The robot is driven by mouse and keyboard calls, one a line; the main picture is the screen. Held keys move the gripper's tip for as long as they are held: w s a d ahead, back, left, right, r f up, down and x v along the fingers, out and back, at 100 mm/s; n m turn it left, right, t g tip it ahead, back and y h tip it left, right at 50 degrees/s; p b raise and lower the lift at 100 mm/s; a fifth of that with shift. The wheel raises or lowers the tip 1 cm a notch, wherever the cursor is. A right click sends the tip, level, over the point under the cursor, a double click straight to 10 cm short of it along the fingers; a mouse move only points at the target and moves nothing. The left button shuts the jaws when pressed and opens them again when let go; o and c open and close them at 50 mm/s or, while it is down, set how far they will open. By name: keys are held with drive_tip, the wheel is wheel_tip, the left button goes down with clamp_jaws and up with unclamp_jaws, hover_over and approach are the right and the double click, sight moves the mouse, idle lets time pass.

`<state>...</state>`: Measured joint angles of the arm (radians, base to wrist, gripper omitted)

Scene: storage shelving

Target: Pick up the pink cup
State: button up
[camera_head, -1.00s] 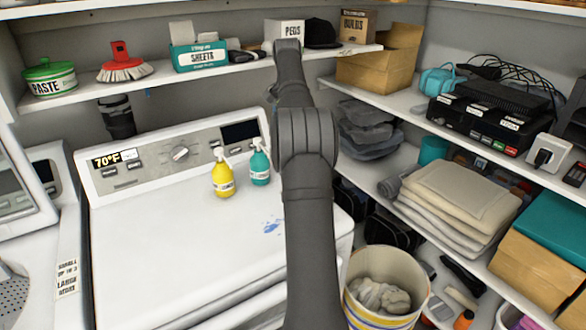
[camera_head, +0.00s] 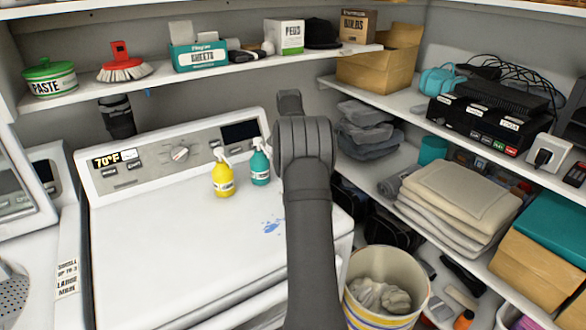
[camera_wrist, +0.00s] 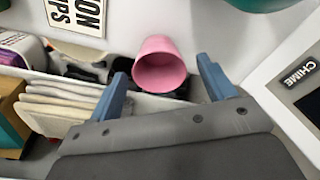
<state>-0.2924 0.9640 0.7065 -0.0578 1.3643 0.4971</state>
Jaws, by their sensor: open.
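The pink cup (camera_wrist: 160,64) shows in the wrist view, near the top middle. It is tilted in the picture with its open mouth facing the camera. My gripper (camera_wrist: 160,76) is open in the wrist view, with one blue finger on each side of the cup. The cup looks to lie between or just beyond the fingertips; I cannot tell whether they touch it. In the head view my arm shows, but my fingers and the pink cup are not visible.
A yellow spray bottle (camera_head: 222,175) and a teal spray bottle (camera_head: 260,163) stand on the white washer (camera_head: 180,250). Folded cloths (camera_head: 455,200) and boxes fill the right shelves. A bin (camera_head: 386,285) stands on the floor. A sign (camera_wrist: 76,14) is close by in the wrist view.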

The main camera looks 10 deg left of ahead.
drive_tip(key=shift+w+f, duration=0.1)
drive_tip(key=shift+f, duration=0.8)
drive_tip(key=c, duration=1)
drive_tip(key=shift+c, duration=0.2)
drive_tip(key=shift+r, duration=0.15)
